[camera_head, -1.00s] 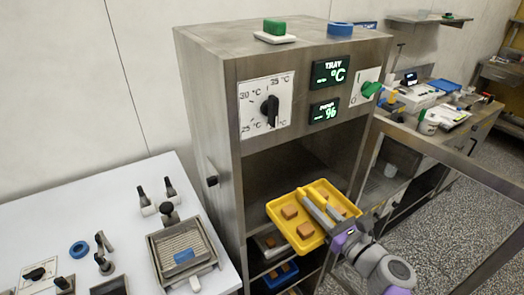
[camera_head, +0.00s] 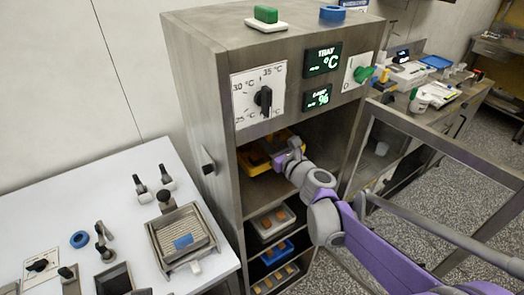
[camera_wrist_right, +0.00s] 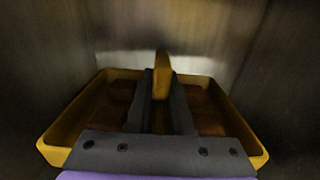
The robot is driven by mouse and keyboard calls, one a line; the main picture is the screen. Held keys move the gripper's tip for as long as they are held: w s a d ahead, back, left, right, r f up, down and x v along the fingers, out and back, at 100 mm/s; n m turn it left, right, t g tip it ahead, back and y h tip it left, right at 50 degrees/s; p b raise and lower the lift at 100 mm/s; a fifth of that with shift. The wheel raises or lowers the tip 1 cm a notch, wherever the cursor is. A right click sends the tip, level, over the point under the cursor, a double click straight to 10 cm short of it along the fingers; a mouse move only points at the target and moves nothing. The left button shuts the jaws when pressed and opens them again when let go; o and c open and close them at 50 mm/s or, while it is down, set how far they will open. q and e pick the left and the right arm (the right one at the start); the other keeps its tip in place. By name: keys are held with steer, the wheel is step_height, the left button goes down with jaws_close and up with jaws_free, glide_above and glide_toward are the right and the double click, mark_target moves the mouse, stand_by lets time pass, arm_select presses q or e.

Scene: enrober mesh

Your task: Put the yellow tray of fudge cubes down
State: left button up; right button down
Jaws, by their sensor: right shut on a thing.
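The yellow tray (camera_head: 258,160) is inside the upper compartment of the steel cabinet (camera_head: 200,110). My right gripper (camera_head: 284,150) reaches in through the open front. In the right wrist view the yellow tray (camera_wrist_right: 66,128) looks level, with brown fudge cubes (camera_wrist_right: 202,108) dim inside it. My right gripper (camera_wrist_right: 162,100) is shut on the tray's upright yellow handle (camera_wrist_right: 162,68) in the middle. The tray's underside is hidden, so I cannot tell whether it touches a shelf. My left gripper is not in view.
Lower shelves hold a tray of brown cubes (camera_head: 270,222) and a blue tray (camera_head: 277,252). The open glass door frame (camera_head: 440,150) stands to the right, close to my arm. A white table (camera_head: 100,215) with a wire rack (camera_head: 182,240) stands at left.

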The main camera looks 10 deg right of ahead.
mark_target(262, 152)
steer(key=f, duration=0.1)
steer(key=w+f, duration=0.1)
steer(key=shift+w+a+f, duration=0.25)
steer(key=shift+f, duration=0.15)
steer(key=shift+s+f, duration=0.2)
steer(key=shift+f, duration=0.3)
step_height(262, 152, down, 3)
steer(key=shift+r+b, duration=0.15)
steer(key=shift+b, duration=0.15)
steer(key=shift+w+f, duration=0.2)
steer(key=shift+w, duration=0.05)
steer(key=shift+f, duration=0.1)
steer(key=shift+f, duration=0.15)
steer(key=c, duration=0.8)
jaws_free()
